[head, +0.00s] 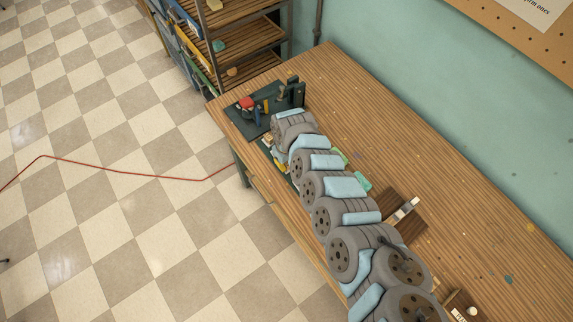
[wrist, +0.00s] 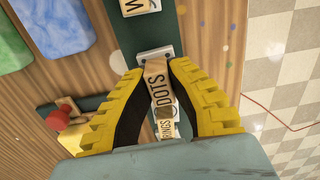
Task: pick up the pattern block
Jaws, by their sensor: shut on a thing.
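In the wrist view my gripper (wrist: 158,70) has its two yellow ribbed fingers closed in on a narrow tan wooden block (wrist: 156,67), which I take to be the pattern block. Labels reading DOTS (wrist: 154,98) and RINGS (wrist: 167,130) show between the fingers. I cannot tell whether these labels are on the block or on the strip below. The block's lower part is hidden, so I cannot tell whether it is lifted. A small metal bracket (wrist: 155,53) is just beyond the fingertips. In the head view my arm mostly hides the gripper and block.
The wooden table (head: 400,125) has free room to the right of my arm. A dark green board (head: 243,117) at the far end carries a red-topped item (head: 247,104) and a small stand (head: 291,92). Blue (wrist: 65,22) and green (wrist: 12,45) slabs lie nearby. A shelf (head: 250,40) stands behind.

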